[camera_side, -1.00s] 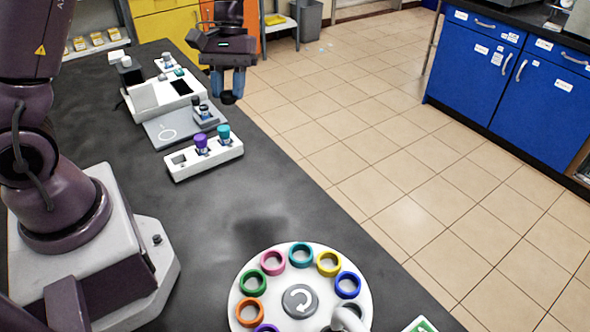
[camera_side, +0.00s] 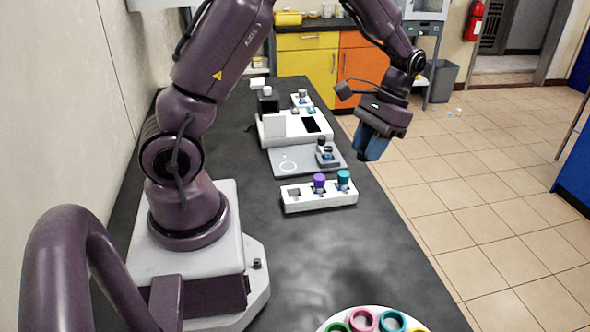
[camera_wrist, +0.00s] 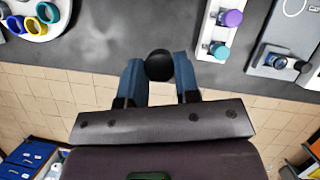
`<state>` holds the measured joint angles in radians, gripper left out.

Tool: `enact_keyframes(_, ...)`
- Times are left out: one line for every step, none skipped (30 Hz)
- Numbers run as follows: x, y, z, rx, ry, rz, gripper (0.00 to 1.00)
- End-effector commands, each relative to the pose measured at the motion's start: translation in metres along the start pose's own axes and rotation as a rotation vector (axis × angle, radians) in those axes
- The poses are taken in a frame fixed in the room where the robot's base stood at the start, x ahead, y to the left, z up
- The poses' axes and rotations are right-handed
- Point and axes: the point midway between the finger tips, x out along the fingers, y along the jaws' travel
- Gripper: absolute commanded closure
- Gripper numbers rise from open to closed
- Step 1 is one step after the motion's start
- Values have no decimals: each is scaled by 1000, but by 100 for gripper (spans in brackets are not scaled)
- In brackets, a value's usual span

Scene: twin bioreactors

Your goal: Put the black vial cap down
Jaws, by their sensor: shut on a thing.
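The black vial cap (camera_wrist: 158,65) shows in the wrist view as a dark round thing between the two blue fingertips. In the wrist view the rack (camera_wrist: 210,42) lies to the right of the cap.
A grey plate (camera_side: 290,167) behind the rack carries a small holder with a dark-topped vial (camera_side: 326,147). A white device (camera_side: 285,128) stands behind it. A round carousel with coloured rings (camera_side: 362,320) is at the front. The dark table (camera_side: 320,250) between is bare. Tiled floor lies beyond its edge.

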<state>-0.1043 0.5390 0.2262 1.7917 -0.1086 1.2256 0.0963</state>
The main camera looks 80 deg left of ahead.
Motion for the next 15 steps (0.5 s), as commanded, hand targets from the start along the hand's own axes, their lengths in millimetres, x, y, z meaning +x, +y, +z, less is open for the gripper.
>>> enact_keyframes(4,-31,6,-84,-5,35,92)
enact_keyframes(7,-46,10,-126,-8,53,92)
enact_keyframes(11,-65,17,-183,-11,77,92)
enact_keyframes(15,-80,23,-226,-12,95,92)
enact_keyframes(19,-93,29,-269,-13,113,92)
enact_keyframes(25,-110,38,-324,-16,137,92)
enact_keyframes(30,-122,45,-364,-18,154,92)
enact_keyframes(34,-132,52,-402,-18,170,92)
enact_keyframes(41,-145,63,-450,-20,192,92)
enact_keyframes(46,-153,70,-484,-20,206,92)
enact_keyframes(50,-161,77,-516,-20,219,92)
enact_keyframes(56,-169,86,-553,-22,236,92)
enact_keyframes(61,-174,92,-578,-22,247,92)
enact_keyframes(65,-178,98,-601,-22,256,92)
enact_keyframes(70,-182,104,-626,-23,267,92)
